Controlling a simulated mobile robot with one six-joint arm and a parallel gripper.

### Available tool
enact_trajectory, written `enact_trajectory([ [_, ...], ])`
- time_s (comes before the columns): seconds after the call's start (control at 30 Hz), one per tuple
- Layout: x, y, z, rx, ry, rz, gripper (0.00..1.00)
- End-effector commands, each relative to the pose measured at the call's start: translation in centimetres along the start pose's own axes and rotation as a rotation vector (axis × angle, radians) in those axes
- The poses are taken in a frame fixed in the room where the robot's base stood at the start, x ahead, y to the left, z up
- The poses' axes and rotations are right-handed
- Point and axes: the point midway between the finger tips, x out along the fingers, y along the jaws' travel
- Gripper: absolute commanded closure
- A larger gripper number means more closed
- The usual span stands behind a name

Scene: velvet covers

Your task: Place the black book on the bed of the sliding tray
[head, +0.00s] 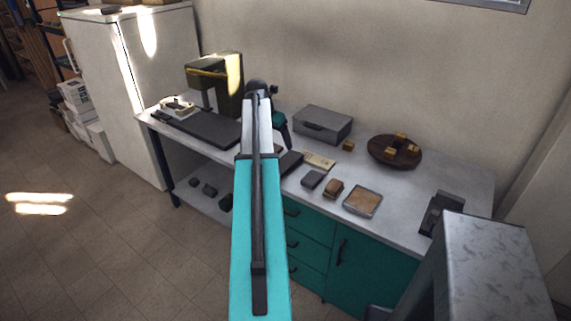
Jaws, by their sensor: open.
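A dark flat block that looks like the black book (291,162) lies on the table just right of my arm, partly hidden by it. A smaller dark grey block (313,179) lies nearer the front edge; I cannot tell for sure which is the book. A long dark slab that looks like the sliding tray's bed (205,129) lies at the left, below a boxy olive machine (215,80); its right end is near my arm. My gripper (284,140) is open over the table behind my arm, left of the grey case. Its fingertips are mostly hidden.
A grey case (322,124), a cream card (318,161), a brown block (333,188), a framed tan tile (362,201) and a round wooden board (380,158) with brass blocks occupy the right side. A white fridge (95,75) stands left. Some right-hand tabletop is clear.

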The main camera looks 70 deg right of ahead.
Motion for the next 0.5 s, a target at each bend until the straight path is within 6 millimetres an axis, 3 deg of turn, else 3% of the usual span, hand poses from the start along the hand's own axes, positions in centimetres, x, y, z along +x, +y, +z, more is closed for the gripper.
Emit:
enact_trajectory([
  [0.23,0.7,0.1,0.0,0.000,0.002,-0.001,0.23],
  [0.5,3.5,0.1,-0.1,0.000,0.002,0.000,0.23],
])
